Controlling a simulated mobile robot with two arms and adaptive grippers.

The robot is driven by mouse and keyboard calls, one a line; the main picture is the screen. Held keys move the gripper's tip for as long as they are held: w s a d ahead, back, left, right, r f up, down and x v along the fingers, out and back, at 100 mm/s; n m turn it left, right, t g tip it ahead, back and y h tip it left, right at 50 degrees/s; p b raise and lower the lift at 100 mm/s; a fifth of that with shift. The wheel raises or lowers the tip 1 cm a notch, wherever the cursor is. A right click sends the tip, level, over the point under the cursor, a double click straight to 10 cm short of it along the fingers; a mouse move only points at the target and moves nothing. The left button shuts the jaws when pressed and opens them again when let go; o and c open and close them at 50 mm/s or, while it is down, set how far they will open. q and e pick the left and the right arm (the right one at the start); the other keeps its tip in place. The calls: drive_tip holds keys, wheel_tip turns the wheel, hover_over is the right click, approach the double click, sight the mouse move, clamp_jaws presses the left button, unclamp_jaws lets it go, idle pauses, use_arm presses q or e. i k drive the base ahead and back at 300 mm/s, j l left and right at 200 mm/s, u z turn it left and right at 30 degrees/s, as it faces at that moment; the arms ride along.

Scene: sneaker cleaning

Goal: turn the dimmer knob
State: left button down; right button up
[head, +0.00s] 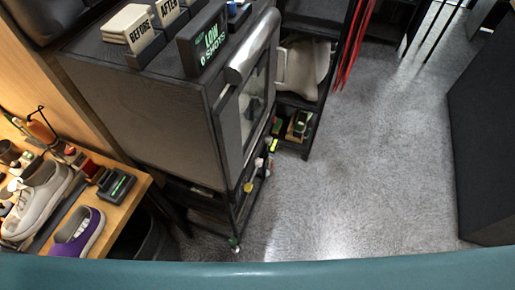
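I cannot make out a dimmer knob for certain. A small dark box with a green lit display (117,186) sits at the right end of the wooden bench (133,188) at lower left. A small red round part (91,168) is just left of it; I cannot tell what it is. Neither of my grippers is in view.
A white sneaker (42,200) and a purple sneaker (78,235) are on the bench. A dark cabinet (150,125) bears a "LOW 0 SHOTS" display (205,42) and BEFORE and AFTER cards. A black block (485,130) stands right. Grey floor (370,150) between is clear.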

sight(248, 187)
drive_tip(key=l+u, duration=0.4)
drive_tip(key=k+l+u, duration=0.1)
drive_tip(key=l+u, duration=0.3)
